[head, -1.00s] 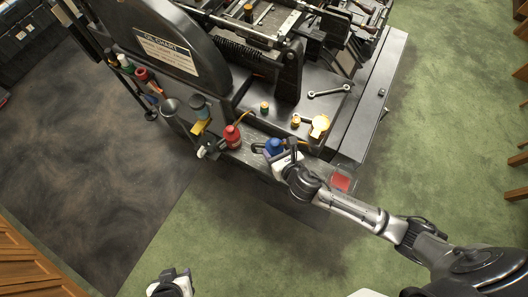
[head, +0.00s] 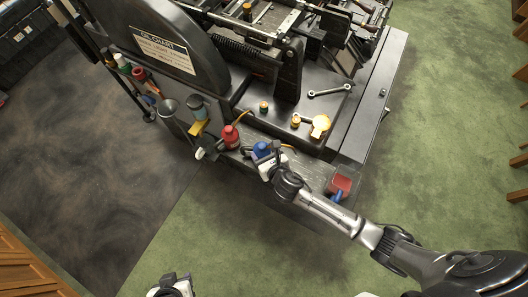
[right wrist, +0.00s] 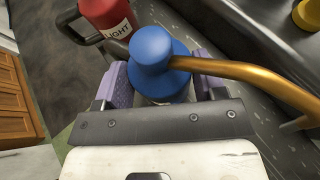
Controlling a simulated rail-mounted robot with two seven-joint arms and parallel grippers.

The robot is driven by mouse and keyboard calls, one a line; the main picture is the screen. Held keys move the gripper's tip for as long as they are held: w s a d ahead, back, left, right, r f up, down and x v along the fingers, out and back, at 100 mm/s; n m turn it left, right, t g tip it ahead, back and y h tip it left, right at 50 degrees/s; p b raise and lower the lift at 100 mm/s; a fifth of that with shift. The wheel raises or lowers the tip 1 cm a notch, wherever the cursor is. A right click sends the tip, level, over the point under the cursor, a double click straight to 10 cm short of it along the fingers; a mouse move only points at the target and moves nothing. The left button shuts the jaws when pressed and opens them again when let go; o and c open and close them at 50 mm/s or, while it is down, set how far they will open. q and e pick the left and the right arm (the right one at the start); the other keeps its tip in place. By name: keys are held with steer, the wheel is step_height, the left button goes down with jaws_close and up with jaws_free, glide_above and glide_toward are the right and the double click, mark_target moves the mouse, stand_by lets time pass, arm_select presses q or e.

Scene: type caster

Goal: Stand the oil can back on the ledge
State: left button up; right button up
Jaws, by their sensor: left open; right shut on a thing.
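A blue oil can (head: 261,149) with a long brass spout is at the ledge (head: 306,168) along the front of the machine. My right gripper (head: 270,165) is shut on it. The right wrist view shows the blue can (right wrist: 158,60) between purple finger pads, its spout running right. A red oil can (head: 230,136), lettered "LIGHT", stands to its left on the ledge. Whether the blue can's base touches the ledge is hidden by my gripper. My left gripper (head: 172,287) is open and empty over the floor at the bottom edge.
A clear bin (head: 342,181) with red contents and a blue handle sits at the ledge's right end. A funnel (head: 168,107) and other tools hang at the left. A wrench (head: 328,91) and small caps lie on the upper deck.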

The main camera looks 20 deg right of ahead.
steer(key=shift+f, duration=0.1)
steer(key=o, duration=1)
